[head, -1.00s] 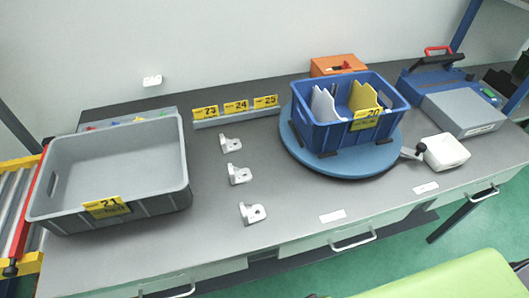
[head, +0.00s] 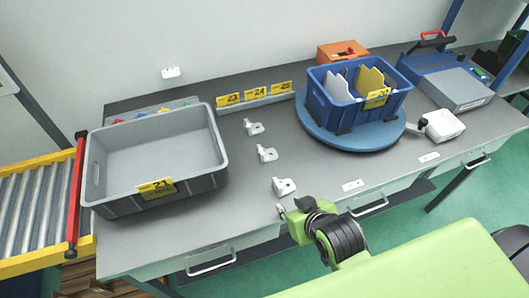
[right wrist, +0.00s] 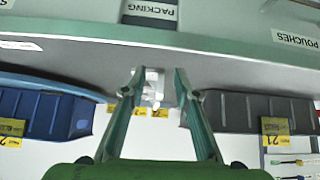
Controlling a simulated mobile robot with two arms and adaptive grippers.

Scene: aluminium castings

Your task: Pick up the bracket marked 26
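Three pale metal brackets stand in a row on the grey table: a far one (head: 253,128), a middle one (head: 266,154) and a near one (head: 284,187). I can read no number 26 on any of them. My right gripper (head: 281,210) is at the table's front edge, just in front of the near bracket; its fingers are small there. In the right wrist view my right gripper (right wrist: 158,80) is open, and pale bracket shapes (right wrist: 152,88) show beyond and between its fingers, apparently untouched. My left gripper is not in view.
A grey crate (head: 204,178) marked 21 stands left of the brackets. A blue crate (head: 320,112) marked 20 sits on a blue turntable (head: 350,141) to the right. A label rail (head: 262,101) with yellow tags lies behind. Bare table surrounds the brackets.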

